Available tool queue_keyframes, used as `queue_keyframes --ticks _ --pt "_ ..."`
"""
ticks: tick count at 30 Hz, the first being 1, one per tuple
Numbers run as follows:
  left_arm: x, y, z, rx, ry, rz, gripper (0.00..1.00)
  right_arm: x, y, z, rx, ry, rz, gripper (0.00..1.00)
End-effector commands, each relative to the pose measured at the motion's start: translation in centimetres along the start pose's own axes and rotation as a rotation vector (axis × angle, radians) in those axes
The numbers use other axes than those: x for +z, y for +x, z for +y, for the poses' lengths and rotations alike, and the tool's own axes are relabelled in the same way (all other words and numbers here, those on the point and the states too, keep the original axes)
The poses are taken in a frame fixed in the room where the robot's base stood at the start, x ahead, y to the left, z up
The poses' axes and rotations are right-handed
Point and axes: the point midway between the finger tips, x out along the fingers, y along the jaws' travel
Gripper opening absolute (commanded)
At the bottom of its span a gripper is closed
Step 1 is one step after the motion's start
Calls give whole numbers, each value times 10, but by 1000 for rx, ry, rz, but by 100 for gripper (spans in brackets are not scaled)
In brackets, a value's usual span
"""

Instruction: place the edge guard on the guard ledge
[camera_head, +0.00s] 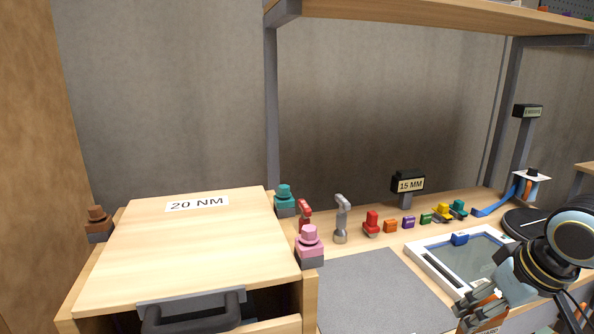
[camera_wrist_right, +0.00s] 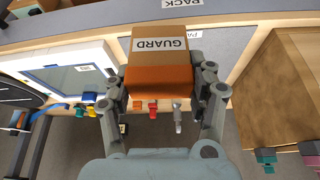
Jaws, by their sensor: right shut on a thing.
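The orange edge guard (camera_wrist_right: 158,82) is between the fingers of my right gripper (camera_wrist_right: 167,92) in the right wrist view. The gripper is shut on it. My left gripper is not in view.
A white-framed tray with a glass pane (camera_head: 462,258) lies beside my right arm. A grey mat (camera_head: 380,292) is clear. Several small coloured parts and a grey tool (camera_head: 342,218) stand along the bench back. A wooden cabinet marked 20 NM (camera_head: 185,245) is at left.

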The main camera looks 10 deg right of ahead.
Motion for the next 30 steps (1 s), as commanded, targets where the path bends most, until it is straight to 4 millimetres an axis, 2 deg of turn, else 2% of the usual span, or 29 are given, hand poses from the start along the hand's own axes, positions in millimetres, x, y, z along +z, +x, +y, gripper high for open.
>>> queue_keyframes --ticks 2,11,16,20,25,27,30 --pt "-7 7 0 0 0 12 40 3 7 0 0 0 1 29" --pt "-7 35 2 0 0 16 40 14 34 0 0 0 -2 29" --pt "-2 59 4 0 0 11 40 24 56 0 0 0 -4 29" --pt "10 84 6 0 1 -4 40 34 80 0 0 0 -7 29" --pt "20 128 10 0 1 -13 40 54 124 0 0 0 -15 29" --pt "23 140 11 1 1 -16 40 60 136 0 0 0 -17 29" --pt "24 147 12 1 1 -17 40 63 143 0 0 0 -19 29"
